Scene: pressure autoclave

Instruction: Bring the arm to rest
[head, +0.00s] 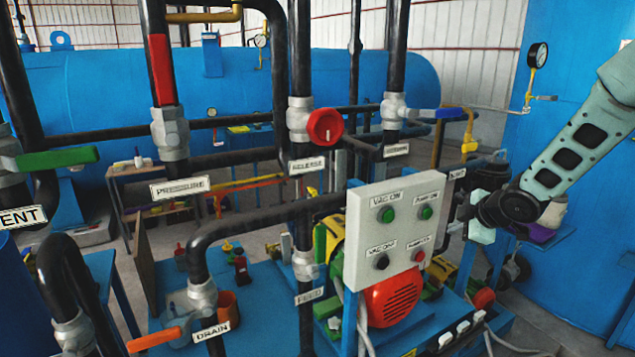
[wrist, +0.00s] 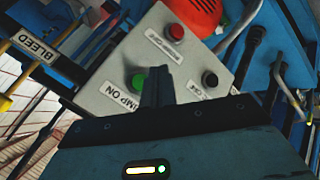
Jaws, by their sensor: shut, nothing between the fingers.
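My arm (head: 580,145) reaches in from the right in the head view. The green PUMP ON button (wrist: 138,82) lies just left of the fingertips. The black button (wrist: 209,79) is to their right and the red button (wrist: 175,32) is above. I cannot tell whether the fingers touch the box.
A red motor (head: 392,298) sits under the box. A blue vessel (head: 575,230) stands at right.

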